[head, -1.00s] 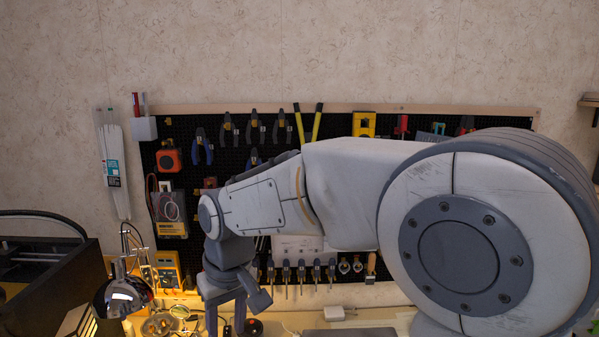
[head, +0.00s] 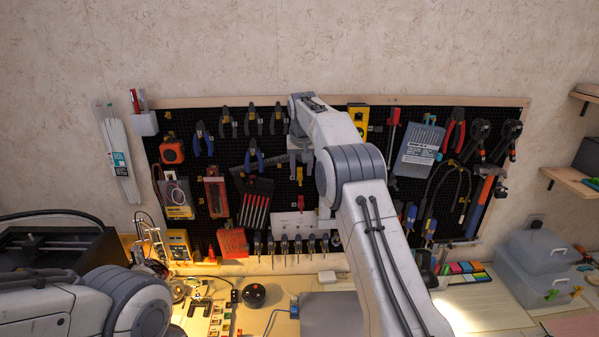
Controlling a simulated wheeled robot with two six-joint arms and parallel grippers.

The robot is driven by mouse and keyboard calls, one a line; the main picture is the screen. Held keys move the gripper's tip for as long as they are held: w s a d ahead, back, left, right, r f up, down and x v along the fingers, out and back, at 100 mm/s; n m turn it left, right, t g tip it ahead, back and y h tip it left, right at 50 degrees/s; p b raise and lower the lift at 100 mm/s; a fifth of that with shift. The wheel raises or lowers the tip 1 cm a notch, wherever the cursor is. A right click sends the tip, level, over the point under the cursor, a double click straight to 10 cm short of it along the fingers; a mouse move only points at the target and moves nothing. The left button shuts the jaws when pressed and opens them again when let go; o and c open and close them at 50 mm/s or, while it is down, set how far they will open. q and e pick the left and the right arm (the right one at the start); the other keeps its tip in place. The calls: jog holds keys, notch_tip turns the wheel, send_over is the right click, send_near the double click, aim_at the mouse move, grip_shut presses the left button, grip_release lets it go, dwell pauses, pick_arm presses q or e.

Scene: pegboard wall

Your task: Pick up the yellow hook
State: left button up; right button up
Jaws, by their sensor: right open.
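A small yellow hook (head: 300,174) shows on the black pegboard, in the middle of the board. My right gripper (head: 301,170) is in front of the board with its fingers pointing down. It is open, and the yellow hook shows between or just behind its fingertips. I cannot tell whether the fingers touch it. My left arm shows at the lower left, but its gripper is not in view.
Pliers (head: 254,157) and a screwdriver pouch (head: 255,203) hang left of my right gripper. A yellow tool (head: 359,118) and a drill bit case (head: 419,146) hang to the right. A desk with several items lies below.

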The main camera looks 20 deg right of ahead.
aim_at(301, 180)
jog(key=p+x, duration=0.2)
jog(key=x, duration=0.1)
jog(key=p+x, duration=0.2)
jog(key=shift+w+d+f, duration=0.15)
jog(key=shift+w+f, duration=0.05)
jog(key=shift+w, duration=0.35)
jog(key=shift+w+f+p, duration=0.15)
jog(key=shift+f+p, duration=0.2)
jog(key=shift+f, duration=0.2)
grip_shut()
